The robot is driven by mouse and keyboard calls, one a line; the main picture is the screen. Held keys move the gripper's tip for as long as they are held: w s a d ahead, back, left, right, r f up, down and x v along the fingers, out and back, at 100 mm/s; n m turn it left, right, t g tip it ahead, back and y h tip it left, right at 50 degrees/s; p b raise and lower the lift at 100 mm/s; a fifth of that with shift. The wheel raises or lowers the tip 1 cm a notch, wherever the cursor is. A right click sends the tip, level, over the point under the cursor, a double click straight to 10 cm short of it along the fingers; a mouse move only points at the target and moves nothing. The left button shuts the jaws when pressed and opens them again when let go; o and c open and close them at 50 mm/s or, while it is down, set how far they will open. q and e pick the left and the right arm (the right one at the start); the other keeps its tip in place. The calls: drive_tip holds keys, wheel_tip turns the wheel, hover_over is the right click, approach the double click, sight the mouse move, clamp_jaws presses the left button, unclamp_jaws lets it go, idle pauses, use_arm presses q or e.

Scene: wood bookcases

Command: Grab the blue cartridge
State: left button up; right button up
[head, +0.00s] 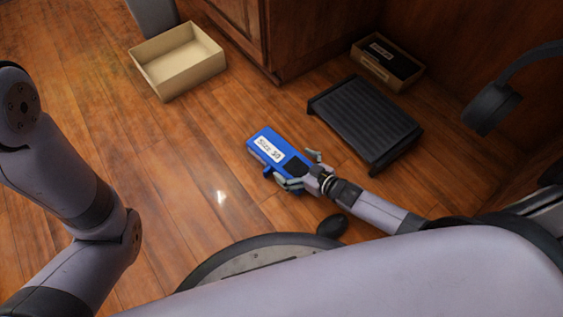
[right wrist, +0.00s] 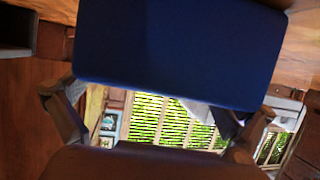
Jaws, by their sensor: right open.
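The blue cartridge (head: 267,139), a box with a white label with black lettering, is at the middle of the head view, over the wood floor. My right gripper (head: 291,167) is at its near right end, with one finger on either side. In the right wrist view the cartridge (right wrist: 180,45) fills the upper middle as a plain dark blue face, and the open fingers show near its lower corners. I cannot tell whether the fingers touch it, or whether it rests on the floor. My left gripper is out of view.
A black ridged step or platform (head: 365,120) stands right of the cartridge. Behind it is a small cardboard box (head: 369,70) with dark contents. An empty open cardboard box (head: 180,62) sits at the upper left. A wood cabinet (head: 300,35) stands behind. The floor left of the cartridge is clear.

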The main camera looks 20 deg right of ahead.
drive_tip(key=shift+w+a+f, duration=0.15)
drive_tip(key=shift+w, duration=0.1)
drive_tip(key=c, duration=1.5)
